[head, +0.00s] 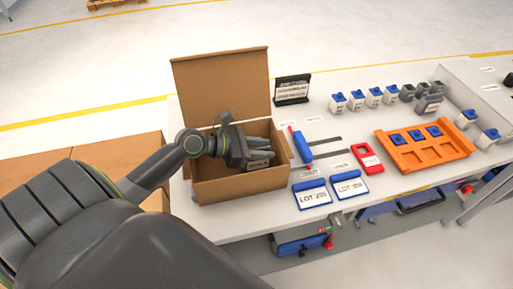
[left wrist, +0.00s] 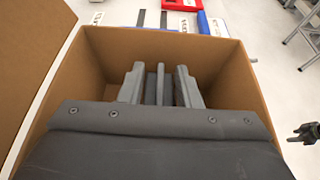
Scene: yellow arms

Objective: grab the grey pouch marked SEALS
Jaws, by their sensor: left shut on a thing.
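My left gripper (head: 258,158) reaches down into the open cardboard box (head: 240,190) in the head view. It is shut on a thin grey thing, which I take to be the grey pouch (head: 257,166); a pale label patch shows on it, too small to read. In the left wrist view the same pouch (left wrist: 160,84) stands edge-on between the two fingers of the left gripper (left wrist: 160,88), inside the box walls (left wrist: 235,85). Its lower part is hidden. A dark shape at the right edge of the left wrist view looks like my right gripper (left wrist: 304,134).
The box's raised flap (head: 222,85) stands behind my left gripper. Several blue-topped containers (head: 356,100) line the back.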

